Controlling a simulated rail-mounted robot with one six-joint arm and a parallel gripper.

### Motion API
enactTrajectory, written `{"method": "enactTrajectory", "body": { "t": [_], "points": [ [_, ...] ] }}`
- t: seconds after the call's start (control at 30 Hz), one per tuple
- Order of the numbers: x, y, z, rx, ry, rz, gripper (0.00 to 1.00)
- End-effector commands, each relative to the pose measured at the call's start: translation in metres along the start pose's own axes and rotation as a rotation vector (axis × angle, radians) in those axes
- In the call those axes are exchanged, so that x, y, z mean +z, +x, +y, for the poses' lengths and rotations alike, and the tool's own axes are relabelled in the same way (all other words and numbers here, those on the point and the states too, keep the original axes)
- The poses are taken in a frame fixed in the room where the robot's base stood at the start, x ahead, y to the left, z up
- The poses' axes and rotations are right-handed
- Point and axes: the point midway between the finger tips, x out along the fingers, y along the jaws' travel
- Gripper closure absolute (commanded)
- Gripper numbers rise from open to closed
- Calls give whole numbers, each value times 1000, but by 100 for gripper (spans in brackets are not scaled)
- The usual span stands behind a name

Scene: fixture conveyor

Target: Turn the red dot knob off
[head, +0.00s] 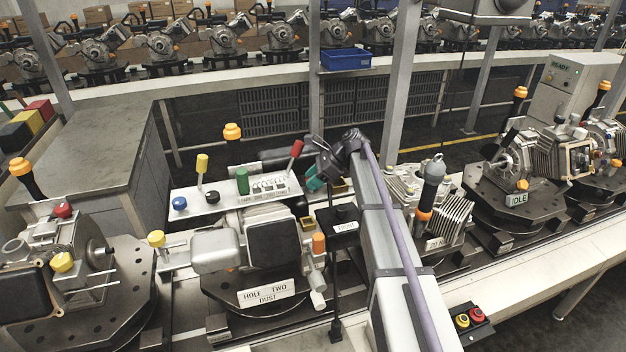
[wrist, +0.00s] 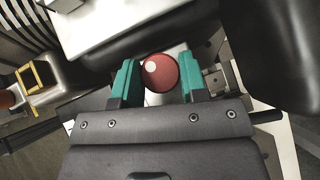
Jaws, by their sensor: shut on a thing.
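In the wrist view, a round red knob (wrist: 160,73) with a pale dot on its face sits between the teal fingers of my gripper (wrist: 156,78). The fingers are shut on its sides. In the head view, my gripper (head: 315,179) is at the right end of the pale control panel (head: 222,200), just right of a tilted red lever handle (head: 296,148). I cannot tell whether that handle is the held knob. The panel also carries a yellow handle (head: 202,164), a green handle (head: 242,181), a blue knob (head: 180,203) and a black knob (head: 212,197).
An engine on a fixture marked HOLE TWO DUST (head: 266,293) stands in front of the panel. A finned engine (head: 455,223) stands right of my arm, and a post with a small sign (head: 345,226) is close below my gripper. A grey cabinet (head: 85,145) stands behind left.

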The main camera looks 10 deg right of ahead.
Motion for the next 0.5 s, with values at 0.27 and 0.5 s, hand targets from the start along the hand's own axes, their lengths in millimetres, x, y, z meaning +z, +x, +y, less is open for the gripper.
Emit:
{"method": "enactTrajectory", "body": {
  "t": [0.27,0.5],
  "points": [
    [0,0,-1,11,-10,0,85],
    [0,0,-3,79,-78,0,85]
  ]
}}
